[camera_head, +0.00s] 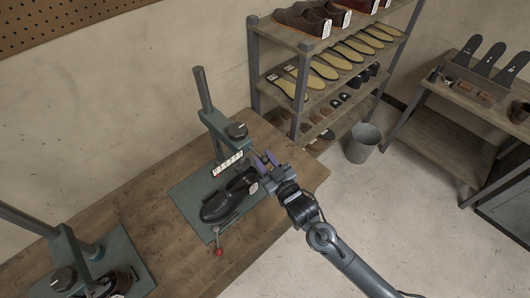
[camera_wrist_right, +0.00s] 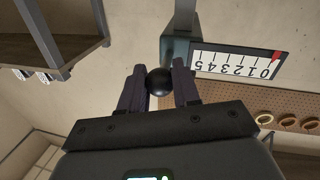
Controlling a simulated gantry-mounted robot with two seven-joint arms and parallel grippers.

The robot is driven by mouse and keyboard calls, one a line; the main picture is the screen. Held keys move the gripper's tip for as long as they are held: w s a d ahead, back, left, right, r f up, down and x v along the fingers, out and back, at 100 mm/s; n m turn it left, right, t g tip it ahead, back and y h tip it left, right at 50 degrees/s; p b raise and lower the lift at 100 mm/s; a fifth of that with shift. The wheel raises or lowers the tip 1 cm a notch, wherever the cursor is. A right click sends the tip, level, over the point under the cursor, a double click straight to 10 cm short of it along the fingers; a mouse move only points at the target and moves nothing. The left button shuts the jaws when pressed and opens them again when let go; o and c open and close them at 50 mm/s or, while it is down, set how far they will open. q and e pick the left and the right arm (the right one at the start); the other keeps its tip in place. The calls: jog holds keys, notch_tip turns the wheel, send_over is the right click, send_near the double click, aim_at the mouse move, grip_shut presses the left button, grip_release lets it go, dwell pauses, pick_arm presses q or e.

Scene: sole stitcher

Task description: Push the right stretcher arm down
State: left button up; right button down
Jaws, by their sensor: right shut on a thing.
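The nearer-centre stitcher has a green-grey frame with a post (camera_head: 204,90) and a flat base plate (camera_head: 186,197) on the bench. A black shoe (camera_head: 217,206) lies on that plate. A white numbered scale (camera_head: 227,164) hangs from its head; it also shows in the right wrist view (camera_wrist_right: 238,62), with a red mark near 0. My right gripper (camera_head: 267,160) is beside the head, above the shoe's heel. In the right wrist view its fingers (camera_wrist_right: 158,88) are shut on a black ball knob (camera_wrist_right: 159,81), apparently the right stretcher arm's end. The rest of that arm is hidden. My left gripper is out of view.
A second similar machine (camera_head: 66,255) stands at the lower left of the bench (camera_head: 165,245). A lever with a red knob (camera_head: 219,251) sticks out at the plate's front. A shoe shelf (camera_head: 255,72), a bin (camera_head: 363,143) and another table (camera_head: 440,150) are beyond.

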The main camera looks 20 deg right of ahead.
notch_tip(320, 180, down, 12)
jog(key=b, duration=0.4)
jog(key=shift+r, duration=0.15)
jog(key=shift+s, duration=0.1)
jog(key=c, duration=0.9)
grip_release()
jog(key=shift+c, duration=0.2)
jog(key=shift+o, duration=0.5)
jog(key=shift+r, duration=0.15)
jog(key=s+d, duration=0.1)
jog(key=s, duration=0.9)
jog(key=shift+s+d, duration=0.25)
jog(key=shift+d, duration=0.15)
